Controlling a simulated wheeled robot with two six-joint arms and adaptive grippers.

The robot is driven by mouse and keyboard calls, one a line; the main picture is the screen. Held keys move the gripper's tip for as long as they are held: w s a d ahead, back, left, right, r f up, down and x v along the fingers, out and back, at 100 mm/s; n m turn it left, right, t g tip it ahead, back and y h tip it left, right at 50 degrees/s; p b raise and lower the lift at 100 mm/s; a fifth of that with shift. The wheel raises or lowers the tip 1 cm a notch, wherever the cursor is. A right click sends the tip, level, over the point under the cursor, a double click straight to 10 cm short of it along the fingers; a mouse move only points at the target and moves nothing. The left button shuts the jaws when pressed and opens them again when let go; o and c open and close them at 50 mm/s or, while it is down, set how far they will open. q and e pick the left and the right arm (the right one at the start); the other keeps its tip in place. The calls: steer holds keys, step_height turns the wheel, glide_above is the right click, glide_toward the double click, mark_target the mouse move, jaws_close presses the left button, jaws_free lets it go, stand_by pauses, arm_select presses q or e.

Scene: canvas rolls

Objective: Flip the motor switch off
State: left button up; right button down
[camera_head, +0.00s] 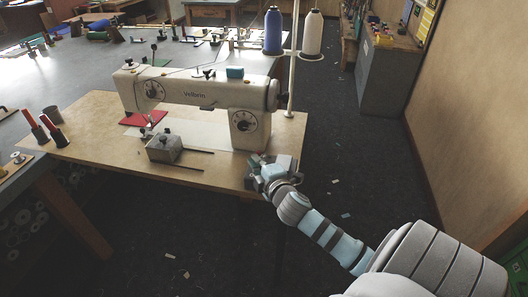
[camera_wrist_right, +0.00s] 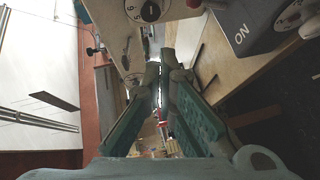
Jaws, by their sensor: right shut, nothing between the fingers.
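The sewing machine (camera_head: 195,92) is white, marked "Velbrin", and stands on a wooden table top (camera_head: 85,130). In the right wrist view a dark grey box (camera_wrist_right: 262,22) marked "ON" shows at the upper right, likely the motor switch; its lever position cannot be told. My right gripper (camera_head: 262,173) is at the table's front right corner, below the machine's right end. In the wrist view its green-padded fingers (camera_wrist_right: 163,75) meet at the tips, shut and empty, left of the grey box and apart from it in the picture. My left gripper is out of view.
A grey metal block (camera_head: 164,149) with rods lies on the table before the machine. A thread stand (camera_head: 293,75) with blue (camera_head: 272,32) and white (camera_head: 312,34) cones rises behind it. Red-topped spools (camera_head: 50,127) stand at the left.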

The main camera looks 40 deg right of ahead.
steer(key=shift+s+a+r, duration=0.1)
steer(key=shift+s+r, duration=0.15)
steer(key=shift+s, duration=0.35)
steer(key=shift+s+a+r, duration=0.1)
steer(key=shift+s+r, duration=0.2)
steer(key=shift+s, duration=0.25)
steer(key=shift+s+a+r, duration=0.1)
steer(key=shift+s+r, duration=0.15)
steer(key=shift+s, duration=0.35)
steer(key=s+d+f+m+g+y+b, duration=0.1)
steer(key=s+f+m+g, duration=0.4)
steer(key=f, duration=1)
steer(key=s+d+f+m+g, duration=0.2)
steer(key=s+f, duration=0.4)
steer(key=f, duration=1)
steer(key=s+a+f+m+g+y+b, duration=0.1)
steer(key=s+a+f+m+g, duration=0.3)
steer(key=s+f, duration=0.95)
steer(key=s+a+f+g+y, duration=0.1)
steer(key=s+a+f, duration=0.2)
steer(key=s+a, duration=0.2)
steer(key=s+a+f+m+g+y+b, duration=0.1)
steer(key=s+a+f, duration=0.2)
steer(key=s+a, duration=0.3)
steer(key=s, duration=0.4)
steer(key=shift+s+g, duration=0.35)
steer(key=shift+g, duration=0.05)
